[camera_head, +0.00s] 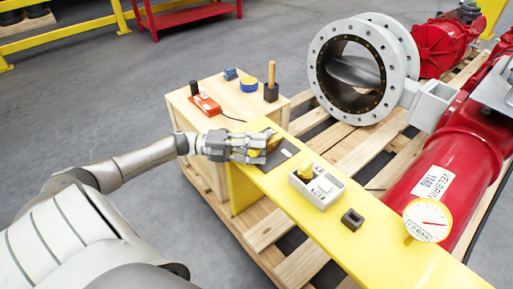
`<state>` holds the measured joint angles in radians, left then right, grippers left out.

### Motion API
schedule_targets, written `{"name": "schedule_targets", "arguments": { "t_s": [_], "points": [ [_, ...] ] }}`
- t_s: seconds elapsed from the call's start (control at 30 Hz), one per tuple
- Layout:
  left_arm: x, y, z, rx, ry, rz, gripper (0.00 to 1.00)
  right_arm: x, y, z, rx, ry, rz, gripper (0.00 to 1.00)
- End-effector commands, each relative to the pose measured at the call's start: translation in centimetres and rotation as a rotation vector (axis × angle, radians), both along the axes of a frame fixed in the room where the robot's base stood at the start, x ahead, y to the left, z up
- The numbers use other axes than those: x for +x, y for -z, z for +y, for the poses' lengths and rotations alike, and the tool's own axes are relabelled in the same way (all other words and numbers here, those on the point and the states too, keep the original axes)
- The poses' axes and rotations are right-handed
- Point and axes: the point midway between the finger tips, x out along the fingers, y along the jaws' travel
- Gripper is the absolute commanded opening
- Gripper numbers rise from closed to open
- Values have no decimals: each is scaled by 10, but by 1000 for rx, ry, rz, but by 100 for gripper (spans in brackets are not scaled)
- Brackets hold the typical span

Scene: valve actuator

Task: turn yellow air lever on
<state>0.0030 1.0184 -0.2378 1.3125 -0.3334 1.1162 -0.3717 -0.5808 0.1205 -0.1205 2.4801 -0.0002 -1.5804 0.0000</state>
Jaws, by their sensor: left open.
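My left gripper (262,146) is open at the left end of the yellow beam. Its fingers are over a small yellow part (258,153), which may be the air lever; the fingers hide much of it, and I cannot tell whether they touch it. A dark plate (283,160) lies beside the fingers. A light grey box with a yellow knob (317,186) sits farther along the yellow beam (370,246). My right gripper is not in view.
A wooden crate (215,112) behind the gripper carries an orange device (205,104) and small tools. A large grey butterfly valve (319,73) and red actuator (454,160) stand on a wooden pallet (268,231). A gauge (427,220) stands near the beam.

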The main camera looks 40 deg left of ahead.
Motion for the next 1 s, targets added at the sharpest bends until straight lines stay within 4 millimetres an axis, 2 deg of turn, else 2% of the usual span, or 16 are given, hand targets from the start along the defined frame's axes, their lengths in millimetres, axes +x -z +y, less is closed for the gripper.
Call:
{"name": "schedule_targets", "arguments": {
  "t_s": [0.23,0.5,0.7,1.0],
  "points": [
    [-6,3,10,5,-7,7,46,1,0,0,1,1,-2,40],
    [-29,2,44,4,-5,4,46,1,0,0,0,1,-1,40],
    [-41,1,62,2,-3,2,46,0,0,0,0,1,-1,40],
    [-45,0,67,1,0,-1,46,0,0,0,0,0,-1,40]
  ]
}}
